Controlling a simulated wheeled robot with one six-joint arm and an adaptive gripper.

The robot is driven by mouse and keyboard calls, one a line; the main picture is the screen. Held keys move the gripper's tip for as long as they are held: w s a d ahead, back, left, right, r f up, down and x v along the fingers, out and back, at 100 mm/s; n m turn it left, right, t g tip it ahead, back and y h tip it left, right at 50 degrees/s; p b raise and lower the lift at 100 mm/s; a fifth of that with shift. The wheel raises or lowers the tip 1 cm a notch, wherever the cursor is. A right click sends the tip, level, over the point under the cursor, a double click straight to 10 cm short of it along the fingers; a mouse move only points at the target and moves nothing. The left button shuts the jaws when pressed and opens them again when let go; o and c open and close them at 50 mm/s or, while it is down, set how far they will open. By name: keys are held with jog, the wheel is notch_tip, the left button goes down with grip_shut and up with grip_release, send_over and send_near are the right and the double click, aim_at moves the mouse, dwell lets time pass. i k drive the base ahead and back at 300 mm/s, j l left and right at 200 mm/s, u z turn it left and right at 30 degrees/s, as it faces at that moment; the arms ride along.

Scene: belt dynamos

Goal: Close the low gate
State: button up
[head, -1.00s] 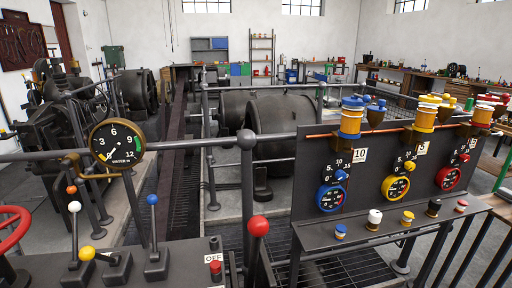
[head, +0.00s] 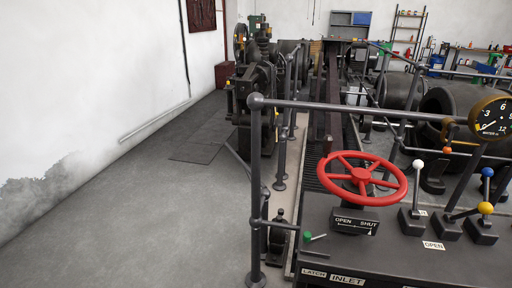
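Nothing in the head view is plainly marked as the low gate, and I cannot tell which part it is. A dark control bench (head: 400,262) stands at the lower right. On it are a red handwheel (head: 362,174) over an OPEN/SHUT plate (head: 355,221), and a small green-knobbed handle (head: 314,238). Labels read LATCH (head: 313,273) and INLET (head: 347,280). White-, blue- and yellow-knobbed levers stand on the right, near another OPEN label (head: 433,245). A grey pipe rail (head: 340,107) runs behind the bench from a post (head: 256,190). My gripper is not in view.
The grey floor (head: 130,220) left of the post is wide and clear up to the white wall. A dark machine (head: 255,90) stands beyond the rail. A round gauge (head: 491,117) is fixed at the right, and large dark drums (head: 445,105) lie behind.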

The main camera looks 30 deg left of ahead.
aim_at(242, 162)
jog(key=j+u, duration=0.2)
jog(key=j, duration=0.75)
jog(key=i+j+u, duration=0.15)
jog(key=j, duration=0.8)
jog(key=i+j+u, duration=0.1)
jog(key=i+j, duration=0.3)
jog(key=j, duration=0.15)
jog(key=i+j, duration=0.4)
jog(key=j, duration=0.15)
jog(key=i+j+u, duration=0.3)
jog(key=j, duration=0.3)
jog(key=i+j+u, duration=0.3)
jog(key=i+j, duration=0.15)
jog(key=i, duration=0.1)
